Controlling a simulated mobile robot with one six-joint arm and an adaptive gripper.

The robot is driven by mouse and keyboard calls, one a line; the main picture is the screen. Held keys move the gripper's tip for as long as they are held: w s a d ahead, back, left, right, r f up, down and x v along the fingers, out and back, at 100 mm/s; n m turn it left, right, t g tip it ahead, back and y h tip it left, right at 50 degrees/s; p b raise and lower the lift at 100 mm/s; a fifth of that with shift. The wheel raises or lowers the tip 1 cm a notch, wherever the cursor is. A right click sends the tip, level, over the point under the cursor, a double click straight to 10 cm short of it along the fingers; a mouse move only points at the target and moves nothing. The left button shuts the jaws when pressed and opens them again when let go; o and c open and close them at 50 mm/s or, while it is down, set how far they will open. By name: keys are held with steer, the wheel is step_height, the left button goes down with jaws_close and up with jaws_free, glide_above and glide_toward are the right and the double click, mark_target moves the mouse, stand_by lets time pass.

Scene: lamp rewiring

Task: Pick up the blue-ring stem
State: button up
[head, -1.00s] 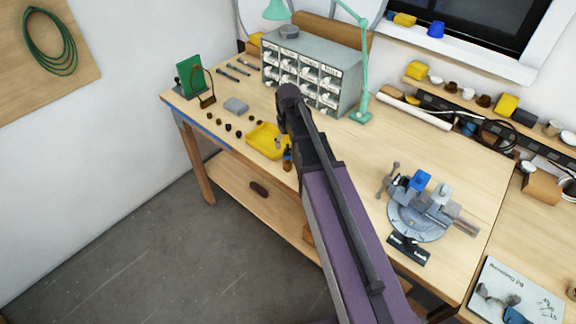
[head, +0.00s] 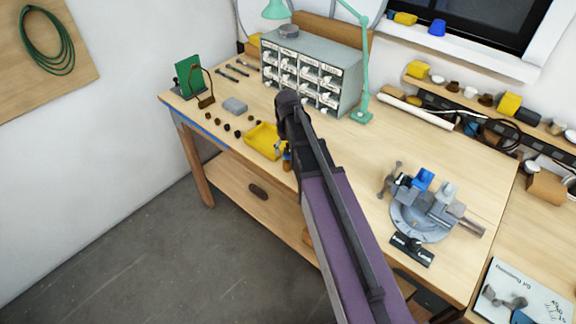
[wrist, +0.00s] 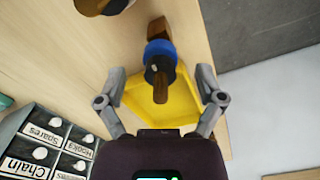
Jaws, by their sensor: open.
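The blue-ring stem (wrist: 159,50) shows in the wrist view as a brown, wood-like piece with a thick blue band. It lies between my open fingers, toward the far side, with clear space on both sides. My gripper (wrist: 161,76) is open and empty, and its fingers do not appear to touch the stem. In the head view the stem (head: 287,160) is a small blue and brown patch at the bench's front edge, partly hidden by my arm. My gripper is mostly hidden behind my arm there.
A yellow tray (wrist: 183,108) is beneath or just behind the stem in the wrist view; contact is unclear. A labelled drawer cabinet (head: 340,87) stands behind, with a green lamp (head: 365,75) beside it. A vise (head: 420,215) sits at the right. The bench middle is clear.

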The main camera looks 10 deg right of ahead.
steer(key=shift+f+b, duration=0.9)
steer(key=shift+f, duration=0.35)
jaws_close()
